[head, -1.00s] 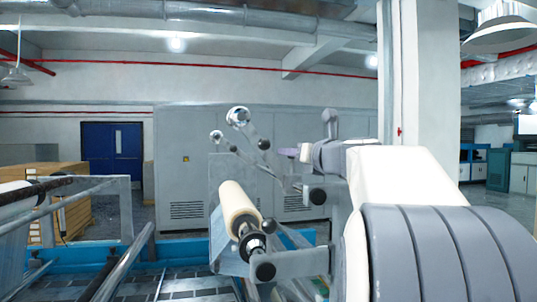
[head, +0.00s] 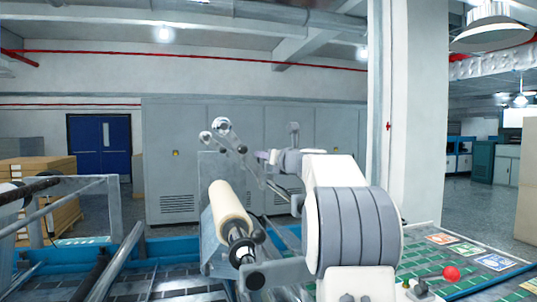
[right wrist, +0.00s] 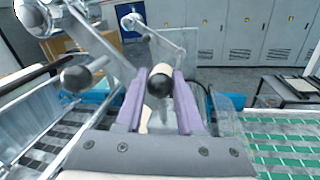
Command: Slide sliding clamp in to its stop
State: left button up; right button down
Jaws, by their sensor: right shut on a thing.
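My right gripper (head: 262,156) reaches in from the right, its purple fingers pointing left beside the machine's levers. In the right wrist view its fingers (right wrist: 160,90) close on a dark rounded piece, which I take to be the sliding clamp (right wrist: 158,86). A cream cylinder shows just behind this piece. The clamp's contact with its stop cannot be made out. In the head view a cream roll (head: 230,205) sits on a shaft with dark end fittings (head: 240,243). My left gripper is out of view.
Levers with shiny ends (head: 222,125) rise behind the roll. A lever knob (right wrist: 85,75) is close to the left of my right fingers. A green gridded surface (head: 460,262) lies at right. Grey cabinets (head: 175,165) stand behind.

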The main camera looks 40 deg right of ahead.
jog(key=c, duration=0.5)
grip_release()
jog(key=shift+c, duration=0.2)
jog(key=shift+s, duration=0.1)
jog(key=s+a+b, duration=0.1)
jog(key=s+b, duration=0.3)
jog(key=s, duration=0.6)
jog(key=shift+a, duration=0.4)
jog(key=shift+s+r, duration=0.1)
